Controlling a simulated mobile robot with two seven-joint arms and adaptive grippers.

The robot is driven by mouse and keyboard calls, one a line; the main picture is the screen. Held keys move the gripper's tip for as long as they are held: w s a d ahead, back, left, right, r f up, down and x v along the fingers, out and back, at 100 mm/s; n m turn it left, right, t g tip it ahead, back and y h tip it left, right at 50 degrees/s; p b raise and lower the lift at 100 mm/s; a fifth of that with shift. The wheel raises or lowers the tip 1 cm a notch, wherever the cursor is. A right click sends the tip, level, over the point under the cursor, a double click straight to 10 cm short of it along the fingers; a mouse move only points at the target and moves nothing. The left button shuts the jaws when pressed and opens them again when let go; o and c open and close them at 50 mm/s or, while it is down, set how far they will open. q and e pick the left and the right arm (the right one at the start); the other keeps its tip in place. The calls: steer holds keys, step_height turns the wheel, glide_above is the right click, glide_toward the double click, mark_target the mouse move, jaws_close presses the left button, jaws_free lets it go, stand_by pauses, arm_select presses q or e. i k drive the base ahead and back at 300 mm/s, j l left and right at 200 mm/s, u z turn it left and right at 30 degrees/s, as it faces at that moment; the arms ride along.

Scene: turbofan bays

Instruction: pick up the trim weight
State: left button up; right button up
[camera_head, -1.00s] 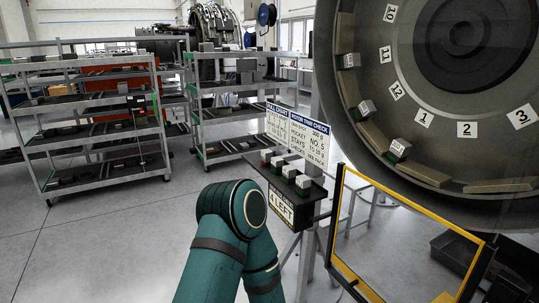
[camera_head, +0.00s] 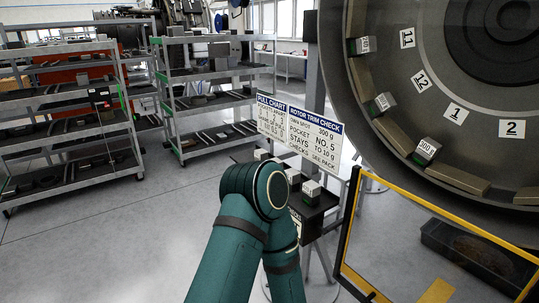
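Small metal trim weights with pale tops stand on a dark stand beside the sign board. One weight (camera_head: 311,190) shows clearly at the stand's near end, and another weight (camera_head: 292,176) is partly hidden behind my teal arm. Other weights sit along the rotor's rim: an upper one (camera_head: 363,45), a middle one (camera_head: 381,103) and a lower one (camera_head: 427,150) labelled 300 g. My teal arm is bent in front of the stand and covers part of it. Neither gripper shows, so I cannot see whether either holds anything.
The large rotor (camera_head: 455,90), with numbered pockets, fills the upper right. A sign board (camera_head: 300,130) stands above the stand. A yellow-edged clear panel (camera_head: 430,235) is at lower right, with a dark bin (camera_head: 480,250) behind it. Shelf racks (camera_head: 70,125) stand at left; the floor between is open.

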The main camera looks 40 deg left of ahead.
mark_target(261, 154)
steer(key=j+z, duration=0.2)
steer(key=j, duration=0.25)
steer(key=i+j+z, duration=0.2)
steer(key=j, duration=0.3)
steer(key=k+j+z, duration=0.2)
steer(key=j, duration=0.25)
steer(key=i+j+z, duration=0.15)
steer(key=j, duration=0.35)
steer(key=k+j+z, duration=0.2)
steer(key=j, duration=0.25)
steer(key=j+z, duration=0.2)
steer(key=j, duration=0.3)
steer(key=k+j+z, duration=0.2)
steer(key=j, duration=0.25)
steer(key=k+j+z, duration=0.2)
steer(key=j, duration=0.25)
steer(key=i, duration=0.1)
